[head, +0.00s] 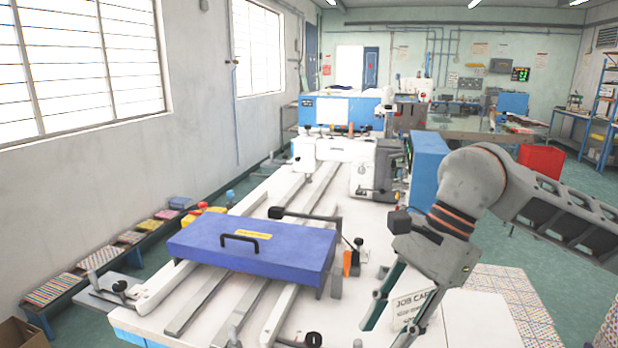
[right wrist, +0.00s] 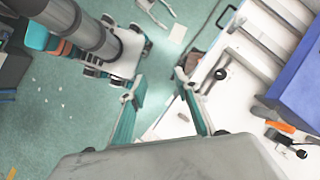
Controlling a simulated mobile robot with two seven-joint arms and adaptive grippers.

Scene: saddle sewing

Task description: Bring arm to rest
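My right arm comes in from the right in the head view. Its gripper (head: 386,325) points down over the front right part of the white machine table (head: 350,215). Its two teal-sided fingers stand apart with nothing between them, and the right wrist view also shows the open fingers (right wrist: 160,82). My left arm and gripper are not in view.
A blue box-like cover with a black handle (head: 250,245) lies across the table's rails, left of my gripper. A job card (head: 410,305) is close behind the fingers. An orange-handled part (head: 347,262) stands beside the cover. Green floor (right wrist: 60,110) is open beside the table.

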